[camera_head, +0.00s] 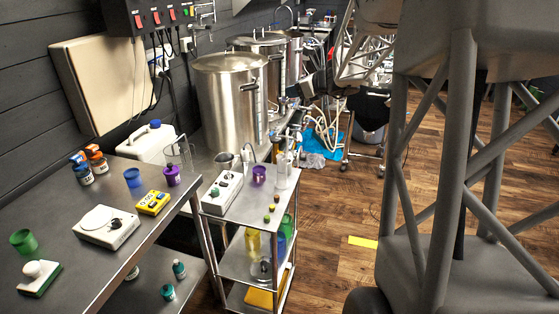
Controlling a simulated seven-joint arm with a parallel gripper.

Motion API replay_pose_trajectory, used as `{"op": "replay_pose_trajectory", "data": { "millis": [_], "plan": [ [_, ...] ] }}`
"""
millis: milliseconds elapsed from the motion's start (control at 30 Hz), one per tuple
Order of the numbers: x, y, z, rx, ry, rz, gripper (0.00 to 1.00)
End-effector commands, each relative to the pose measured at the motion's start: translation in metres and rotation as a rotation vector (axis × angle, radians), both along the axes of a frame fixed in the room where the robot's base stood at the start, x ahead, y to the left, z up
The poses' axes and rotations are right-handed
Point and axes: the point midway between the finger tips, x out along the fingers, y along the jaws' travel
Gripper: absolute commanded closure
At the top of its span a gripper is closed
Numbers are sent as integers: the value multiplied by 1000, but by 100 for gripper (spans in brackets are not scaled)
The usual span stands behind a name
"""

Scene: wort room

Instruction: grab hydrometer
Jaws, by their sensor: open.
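I cannot make out a hydrometer for certain. A clear, upright cylinder-like vessel (283,172) stands at the back right of the steel cart's top; I cannot tell whether a hydrometer is in it. A clear glass vessel (178,154) stands at the far end of the left bench, also with no hydrometer that I can make out. My arm's grey truss links fill the right side and the top right. I cannot make out my gripper's fingertips in this view.
The steel cart (245,209) carries a white device (223,192), a purple cup (259,175) and small bottles. The left bench (60,205) holds a scale (106,227), a yellow meter (153,203) and cups. Steel kettles (228,105) stand behind. Wood floor (335,205) is open beside the cart.

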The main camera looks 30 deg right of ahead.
Motion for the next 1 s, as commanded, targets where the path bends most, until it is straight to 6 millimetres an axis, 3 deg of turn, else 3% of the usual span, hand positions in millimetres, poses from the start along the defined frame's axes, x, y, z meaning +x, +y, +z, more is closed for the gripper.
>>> {"op": "replay_pose_trajectory", "data": {
  "millis": [300,467,667,1000],
  "plan": [
    [13,-40,-10,109,-5,-108,58],
    [13,-39,-40,112,-2,-108,58],
    [13,-39,-87,112,-2,-107,58],
    [12,-38,-191,111,1,-106,58]
  ]
}}
